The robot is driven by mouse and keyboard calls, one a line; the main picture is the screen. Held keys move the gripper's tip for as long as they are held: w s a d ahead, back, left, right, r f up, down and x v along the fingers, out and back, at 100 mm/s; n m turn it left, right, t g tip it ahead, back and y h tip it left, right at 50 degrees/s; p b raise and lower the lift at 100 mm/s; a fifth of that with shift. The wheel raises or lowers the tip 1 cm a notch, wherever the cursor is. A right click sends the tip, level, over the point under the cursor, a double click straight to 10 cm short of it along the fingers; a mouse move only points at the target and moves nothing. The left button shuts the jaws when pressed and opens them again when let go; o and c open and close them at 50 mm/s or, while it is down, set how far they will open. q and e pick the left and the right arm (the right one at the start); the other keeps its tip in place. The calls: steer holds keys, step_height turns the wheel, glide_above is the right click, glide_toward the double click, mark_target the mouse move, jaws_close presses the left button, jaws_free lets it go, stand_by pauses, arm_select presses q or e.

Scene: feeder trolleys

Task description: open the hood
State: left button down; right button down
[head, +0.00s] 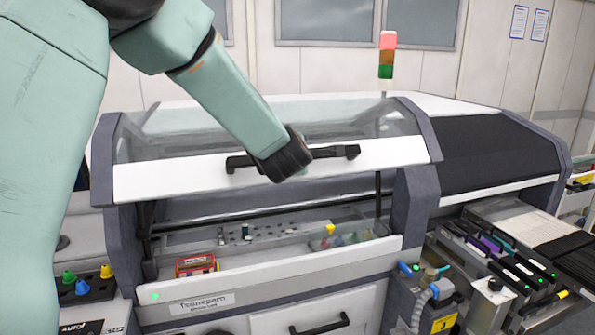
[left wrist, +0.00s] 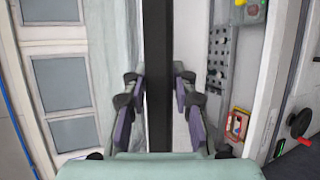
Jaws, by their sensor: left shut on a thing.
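The hood (head: 145,182) of the machine is a clear cover with a white front rail. It stands partly raised, with a gap between its rail and the machine's front ledge. A black bar handle (head: 338,152) runs along the rail. My left arm reaches down to the handle's middle, and its wrist hides the fingers in the head view. In the left wrist view my left gripper (left wrist: 157,80) has its fingers on both sides of the black handle (left wrist: 158,30), shut on it. My right gripper is in neither view.
Inside the machine are a red box (head: 196,264) and small coloured parts (head: 335,237). A signal tower (head: 387,55) stands behind. A dark-covered section (head: 487,150) and feeders (head: 490,250) are at the right. A knob panel (head: 88,288) is at lower left.

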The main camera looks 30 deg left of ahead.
arm_select(q)
step_height(320, 180, up, 9)
steer(key=w+a+p, duration=0.1)
steer(key=shift+w+a+p, duration=0.2)
steer(key=shift+a+p, duration=0.1)
steer(key=c, duration=1.5)
jaws_free()
steer(key=shift+r, duration=0.1)
steer(key=o, duration=0.4)
steer(key=shift+s+d+r, duration=0.15)
steer(key=shift+s+d, duration=0.1)
steer(key=shift+d, duration=0.05)
steer(key=shift+a, duration=0.15)
